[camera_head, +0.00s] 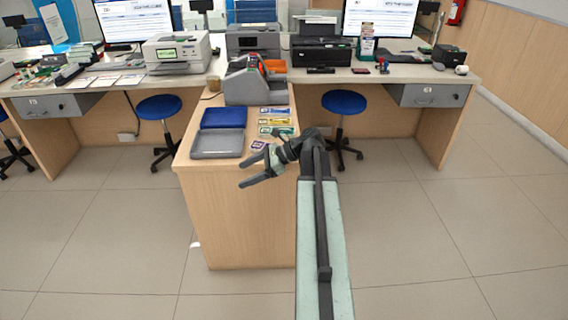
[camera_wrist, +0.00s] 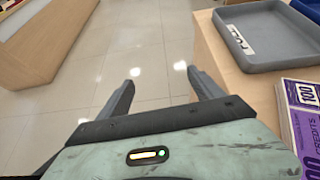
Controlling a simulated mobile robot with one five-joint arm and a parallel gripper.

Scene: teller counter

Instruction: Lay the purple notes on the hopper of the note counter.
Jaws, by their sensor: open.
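The purple notes (camera_head: 259,145) lie on the near part of the wooden counter, just right of a grey tray. In the wrist view, the purple notes (camera_wrist: 301,115) are at the right edge, marked "100" and "CREDITS", and are cut off by the frame. The note counter (camera_head: 247,87) is a grey machine with red and orange parts, farther back on the same counter. Its hopper is too small to make out clearly. My gripper (camera_head: 243,174) is open and empty at the counter's near edge. Its fingers (camera_wrist: 160,80) have floor between them, left of the notes.
The grey tray (camera_head: 218,154) and a blue tray (camera_head: 222,117) lie left of several coloured note stacks (camera_head: 275,121). A cup (camera_head: 214,84) stands left of the note counter. Desks with printers and monitors are behind, with blue stools (camera_head: 344,102) beside the counter.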

